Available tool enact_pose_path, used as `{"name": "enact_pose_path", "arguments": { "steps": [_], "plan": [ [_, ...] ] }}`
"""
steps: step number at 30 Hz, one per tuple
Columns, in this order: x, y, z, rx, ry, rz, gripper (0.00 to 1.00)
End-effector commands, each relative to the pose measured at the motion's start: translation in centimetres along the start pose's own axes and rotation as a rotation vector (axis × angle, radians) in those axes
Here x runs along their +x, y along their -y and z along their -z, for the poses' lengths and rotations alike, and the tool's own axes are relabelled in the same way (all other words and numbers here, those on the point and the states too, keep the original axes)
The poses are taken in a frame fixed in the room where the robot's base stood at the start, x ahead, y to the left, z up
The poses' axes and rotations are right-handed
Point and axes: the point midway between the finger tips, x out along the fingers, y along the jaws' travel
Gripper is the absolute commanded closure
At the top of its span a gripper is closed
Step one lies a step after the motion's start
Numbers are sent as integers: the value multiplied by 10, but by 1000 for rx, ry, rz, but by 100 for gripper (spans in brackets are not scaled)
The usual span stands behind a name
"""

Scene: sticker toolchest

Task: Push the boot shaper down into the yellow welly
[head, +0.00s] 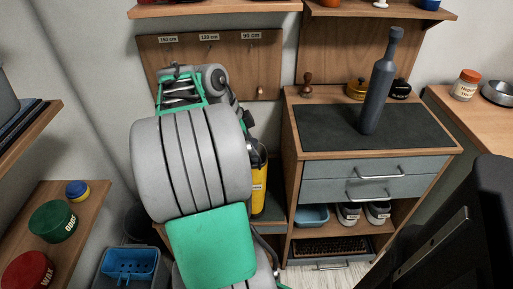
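The yellow welly (259,192) stands upright on a low surface left of the tool chest, with its left side hidden behind my arm. Something dark shows at its top opening. I cannot tell whether that is the boot shaper or part of my gripper. My gripper (248,128) shows only as a few black parts at the arm's right side, just above the welly. Its fingers are hidden, so I cannot tell whether it is open or holds anything. No boot shaper can be made out for certain.
A tool chest (448,149) stands to the right, with a tall dark bottle-shaped object (380,85) on its mat. A hook board (270,65) is on the wall behind. Tins (53,221) sit on the left shelf. A blue-topped bin (130,264) is below.

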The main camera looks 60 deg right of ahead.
Motion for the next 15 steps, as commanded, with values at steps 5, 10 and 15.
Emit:
{"name": "enact_pose_path", "arguments": {
  "steps": [5, 10, 15],
  "plan": [
    [-1, 0, -1, 0, -1, 1, 54],
    [0, 0, -1, -1, -1, 0, 47],
    [0, 0, -1, -1, -1, -1, 47]
  ]
}}
